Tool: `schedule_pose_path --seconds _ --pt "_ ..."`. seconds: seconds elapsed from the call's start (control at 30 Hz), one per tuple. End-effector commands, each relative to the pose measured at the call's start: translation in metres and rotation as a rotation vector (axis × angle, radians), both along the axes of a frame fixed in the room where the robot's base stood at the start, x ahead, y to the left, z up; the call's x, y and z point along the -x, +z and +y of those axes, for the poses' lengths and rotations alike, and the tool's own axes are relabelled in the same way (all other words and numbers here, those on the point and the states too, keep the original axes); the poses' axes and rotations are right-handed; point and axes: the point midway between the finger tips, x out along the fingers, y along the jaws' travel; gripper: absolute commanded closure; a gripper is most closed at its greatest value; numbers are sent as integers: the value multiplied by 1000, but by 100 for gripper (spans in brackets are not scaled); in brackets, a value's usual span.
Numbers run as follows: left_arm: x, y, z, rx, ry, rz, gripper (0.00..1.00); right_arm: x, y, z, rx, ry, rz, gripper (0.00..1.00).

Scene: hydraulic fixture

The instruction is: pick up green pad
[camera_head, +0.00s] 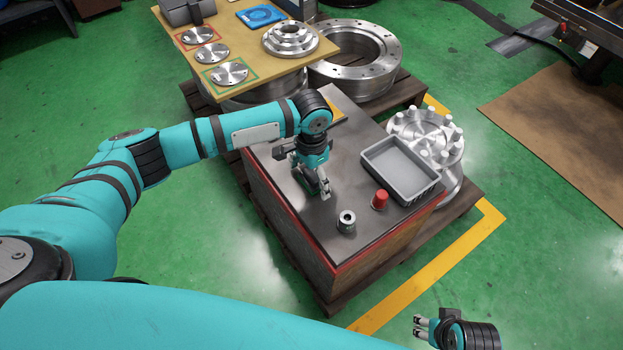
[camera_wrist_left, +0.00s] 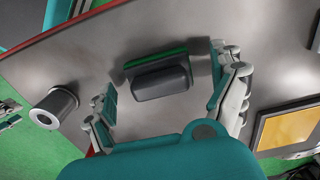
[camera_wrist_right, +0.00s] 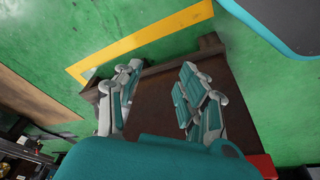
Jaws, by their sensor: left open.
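The green pad is a dark grey block with a green strip along its far edge; it lies on the metal-topped bench in the left wrist view (camera_wrist_left: 160,80). In the head view the left gripper mostly hides it. My left gripper (camera_head: 312,182) is over the bench, pointing down. In the left wrist view its fingers (camera_wrist_left: 165,97) are spread apart on either side of the pad, with a gap at each side. My right gripper (camera_head: 418,328) is at the bottom right, away from the bench; in the right wrist view its fingers (camera_wrist_right: 158,92) are apart with nothing between them.
On the bench (camera_head: 280,185) stand a metal ring cylinder (camera_head: 346,222), a red cap (camera_head: 380,200) and a grey bin (camera_head: 402,168). A yellow pad in a frame (camera_wrist_left: 287,128) lies nearby. Metal discs (camera_head: 228,74) rest on a wooden board behind.

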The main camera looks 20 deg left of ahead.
Motion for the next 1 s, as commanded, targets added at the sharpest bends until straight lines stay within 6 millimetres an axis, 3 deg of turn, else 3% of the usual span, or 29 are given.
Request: schedule_pose_path --seconds 0.07,0.57,0.93,1.0 --pt "0 0 0 0 0 0 6 0 0 0 0 0 0 60" --pt "0 1 0 0 0 0 68 0 0 0 0 0 0 60" --pt "0 9 0 1 0 -2 68 -1 0 0 -1 0 -5 60" --pt "0 17 0 2 0 -2 68 1 -14 1 0 2 10 60"
